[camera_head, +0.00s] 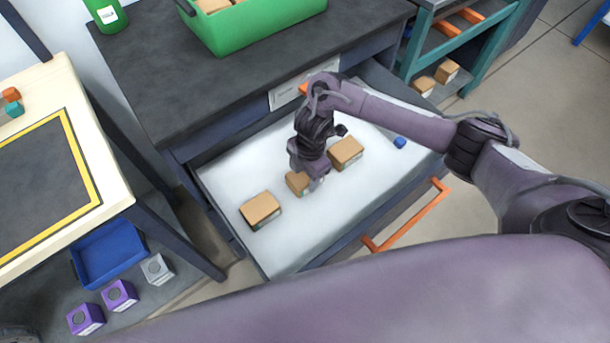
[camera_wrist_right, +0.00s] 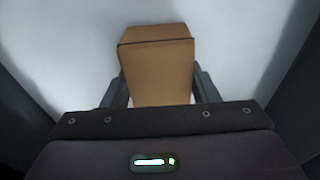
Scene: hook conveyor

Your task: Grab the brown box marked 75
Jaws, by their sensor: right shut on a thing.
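Three brown boxes lie in the open drawer (camera_head: 225,175): a left box (camera_head: 261,208), a middle box (camera_head: 297,183) and a right box (camera_head: 346,152). No number can be read on any of them. My right gripper (camera_head: 308,184) reaches down into the drawer at the middle box and partly hides it. In the right wrist view a brown box (camera_wrist_right: 158,70) sits between the two fingers of my right gripper (camera_wrist_right: 160,90), which are shut on its sides. My left gripper is not in view.
A small blue object (camera_head: 399,142) lies in the drawer's right part. The drawer's orange handle (camera_head: 408,217) is at its front. A green crate (camera_head: 255,25) stands on the dark worktop above. A wooden-edged table (camera_head: 115,190) is at the left.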

